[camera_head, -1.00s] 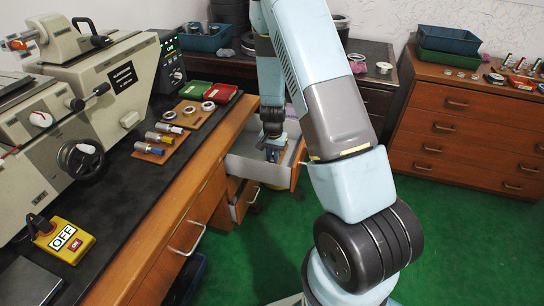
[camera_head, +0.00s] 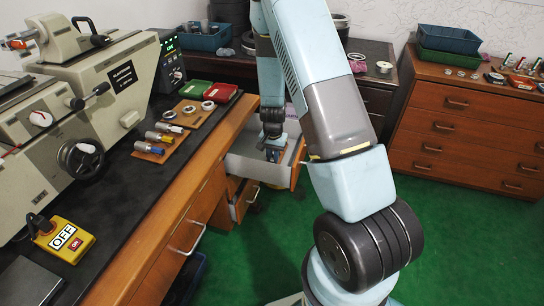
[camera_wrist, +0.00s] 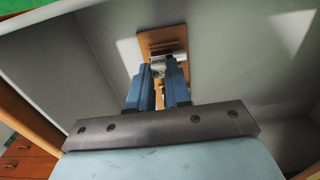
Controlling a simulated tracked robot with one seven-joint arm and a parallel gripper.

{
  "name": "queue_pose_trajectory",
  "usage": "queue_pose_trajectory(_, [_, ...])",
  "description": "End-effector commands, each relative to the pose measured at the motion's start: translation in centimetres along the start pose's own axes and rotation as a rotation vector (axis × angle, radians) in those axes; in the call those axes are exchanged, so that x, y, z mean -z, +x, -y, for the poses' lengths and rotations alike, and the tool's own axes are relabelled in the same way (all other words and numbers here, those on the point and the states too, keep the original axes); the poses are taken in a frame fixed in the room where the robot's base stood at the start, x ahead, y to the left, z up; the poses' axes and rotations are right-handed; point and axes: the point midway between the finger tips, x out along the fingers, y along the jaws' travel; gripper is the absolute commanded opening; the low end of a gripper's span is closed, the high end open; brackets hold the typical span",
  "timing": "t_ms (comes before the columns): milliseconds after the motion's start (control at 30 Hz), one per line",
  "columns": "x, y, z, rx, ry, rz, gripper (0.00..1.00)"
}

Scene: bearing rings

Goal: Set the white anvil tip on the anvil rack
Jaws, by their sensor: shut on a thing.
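My gripper (camera_head: 272,148) reaches down into an open grey drawer (camera_head: 245,166) below the bench. In the wrist view my gripper (camera_wrist: 160,70) has its blue fingers closed on a small pale piece (camera_wrist: 158,65), which looks like the white anvil tip and is mostly hidden between them. Just past the fingertips is a small brown wooden block (camera_wrist: 150,38) with a dark fitting, on the drawer floor; it may be the anvil rack. I cannot tell whether the held piece touches the block.
The drawer walls (camera_wrist: 95,60) stand close around my gripper. On the bench, a brown board (camera_head: 176,146) carries several coloured cylinders, and another holds rings (camera_head: 209,105). A measuring machine (camera_head: 125,75) stands at left. Green floor (camera_head: 240,260) is clear beside the bench.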

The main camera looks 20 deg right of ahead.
Motion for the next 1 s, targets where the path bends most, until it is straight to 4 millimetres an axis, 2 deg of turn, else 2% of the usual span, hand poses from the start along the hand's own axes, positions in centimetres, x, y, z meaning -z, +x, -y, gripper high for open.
queue_pose_trajectory(233, [0.00,0.20,0.01,0.000,0.000,0.000,0.00])
queue_pose_trajectory(267, [0.00,0.19,0.02,0.000,0.000,0.000,0.21])
queue_pose_trajectory(533, [-0.01,0.18,0.02,0.000,0.000,0.000,0.47])
queue_pose_trajectory(867, [-0.02,0.17,0.03,0.000,-0.001,0.000,0.48])
queue_pose_trajectory(1000, [-0.01,-0.40,0.07,0.000,-0.001,-0.001,0.48])
